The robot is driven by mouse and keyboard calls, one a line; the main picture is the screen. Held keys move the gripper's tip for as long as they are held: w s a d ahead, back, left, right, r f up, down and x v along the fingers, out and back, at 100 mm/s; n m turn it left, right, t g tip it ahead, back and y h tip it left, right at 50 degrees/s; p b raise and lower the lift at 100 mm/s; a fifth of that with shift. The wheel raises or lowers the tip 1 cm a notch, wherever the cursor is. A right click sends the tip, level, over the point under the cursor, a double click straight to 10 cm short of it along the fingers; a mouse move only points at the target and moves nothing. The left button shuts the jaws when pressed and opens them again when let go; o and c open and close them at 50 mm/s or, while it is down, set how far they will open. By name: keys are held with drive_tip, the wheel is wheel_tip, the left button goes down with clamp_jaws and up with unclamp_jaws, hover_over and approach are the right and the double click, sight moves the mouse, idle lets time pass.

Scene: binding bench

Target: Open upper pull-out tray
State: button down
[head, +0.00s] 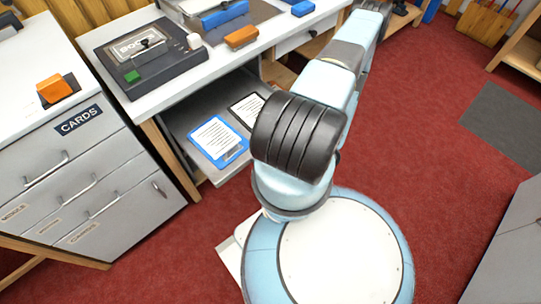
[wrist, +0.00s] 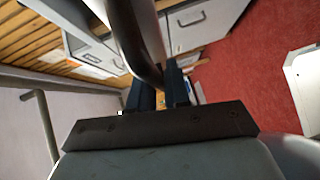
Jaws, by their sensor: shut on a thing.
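A grey pull-out tray (head: 180,124) sticks out below the white bench top in the head view. It holds a blue clipboard (head: 216,142) and a black-edged sheet (head: 247,108). I cannot tell whether this is the upper tray. In the wrist view my gripper (wrist: 160,88) has its dark fingers closed at a thick grey metal bar (wrist: 136,38), which looks like a handle. The bar's far end leaves the top of the picture. In the head view my arm hides part of the bench, and my fingers do not show.
A drawer cabinet (head: 85,185) labelled CARDS stands at the left. A dark machine (head: 150,58) and a blue-handled tool (head: 225,16) stand on the bench top (head: 205,72). In the wrist view another metal bar (wrist: 46,125) rises at the left. Red carpet (head: 430,130) lies open at the right.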

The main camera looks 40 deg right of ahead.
drive_tip(key=shift+f, duration=0.15)
drive_tip(key=c, duration=1.2)
unclamp_jaws()
drive_tip(key=shift+s+d, duration=0.1)
drive_tip(key=v, duration=1.3)
drive_tip(key=shift+s+d, duration=0.15)
drive_tip(key=shift+d, duration=0.05)
